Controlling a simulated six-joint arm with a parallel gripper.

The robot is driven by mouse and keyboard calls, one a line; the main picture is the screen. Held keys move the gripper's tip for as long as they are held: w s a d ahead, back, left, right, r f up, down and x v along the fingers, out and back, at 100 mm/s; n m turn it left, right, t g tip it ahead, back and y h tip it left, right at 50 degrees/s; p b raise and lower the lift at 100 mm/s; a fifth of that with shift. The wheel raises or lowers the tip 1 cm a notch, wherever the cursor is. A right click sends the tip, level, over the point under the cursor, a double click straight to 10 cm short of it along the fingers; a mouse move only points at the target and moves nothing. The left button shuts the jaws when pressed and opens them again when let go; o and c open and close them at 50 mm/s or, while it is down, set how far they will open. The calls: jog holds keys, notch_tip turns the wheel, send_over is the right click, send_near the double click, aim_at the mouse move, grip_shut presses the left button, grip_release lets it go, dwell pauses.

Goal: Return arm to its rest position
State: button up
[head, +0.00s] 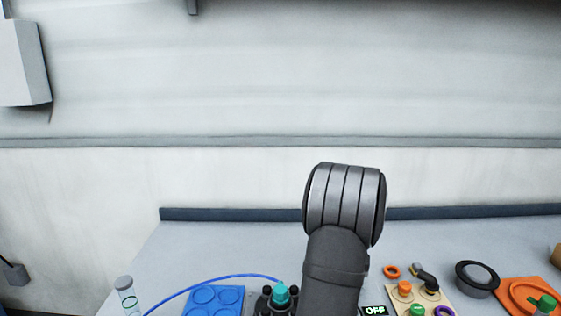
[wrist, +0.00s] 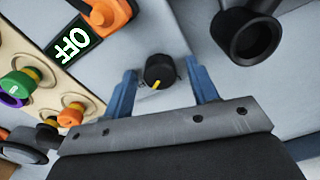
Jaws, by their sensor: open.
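My gripper (wrist: 162,95) shows in the wrist view with its two blue fingers apart. A small black knob (wrist: 159,71) with a yellow pointer mark appears between the fingertips; I cannot tell whether the fingers touch it. In the head view my dark grey arm rises over the bench at centre right, and the gripper itself is not visible there.
The grey bench (head: 240,240) holds a blue tray (head: 232,304), a teal-topped fitting (head: 280,294), an OFF sign (head: 375,310), a beige board (head: 430,293) with coloured knobs, a black round cup (head: 477,278) and an orange tray (head: 510,290). A clear vial (head: 127,299) stands left.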

dwell(0.3)
notch_tip(320, 180, up, 17)
notch_tip(320, 180, down, 17)
jog(key=shift+f, duration=0.15)
jog(key=shift+n, duration=0.9)
jog(key=n, duration=1)
jog(key=shift+r, duration=2.5)
